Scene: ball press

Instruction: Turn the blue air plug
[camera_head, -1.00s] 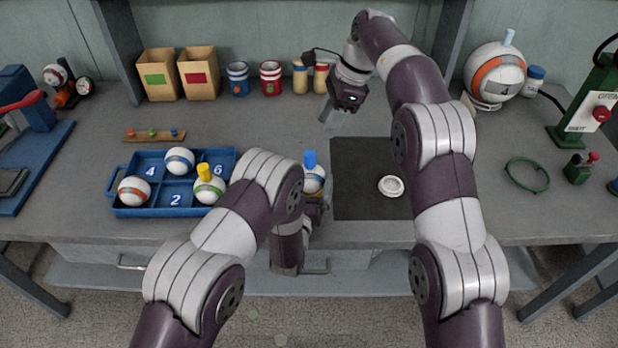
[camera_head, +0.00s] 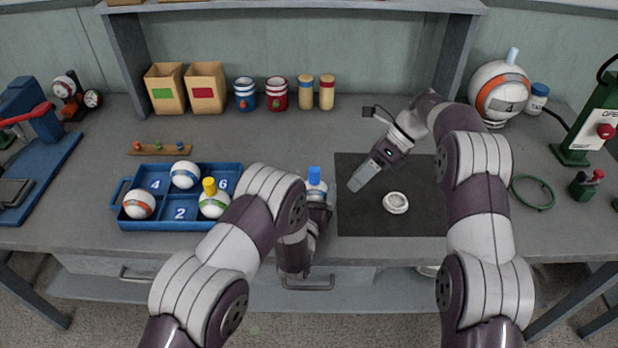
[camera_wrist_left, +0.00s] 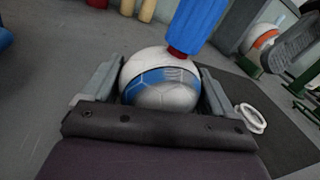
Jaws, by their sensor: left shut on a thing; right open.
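The blue air plug (camera_head: 314,175) stands upright on top of a white ball with a blue band (camera_wrist_left: 160,78). It also shows large in the left wrist view (camera_wrist_left: 195,25), with a red lower end at the ball. My left gripper (camera_wrist_left: 152,85) is shut on this ball, one finger on each side; in the head view the arm hides most of the ball. My right gripper (camera_head: 358,184) is open and empty above the left part of the dark mat, to the right of the plug and apart from it.
A white ring (camera_head: 396,203) lies on the dark mat (camera_head: 425,176). A blue tray (camera_head: 160,223) at left holds several balls, one with a yellow plug (camera_head: 209,186). Boxes and cups stand at the back. A green ring (camera_head: 533,193) lies at right.

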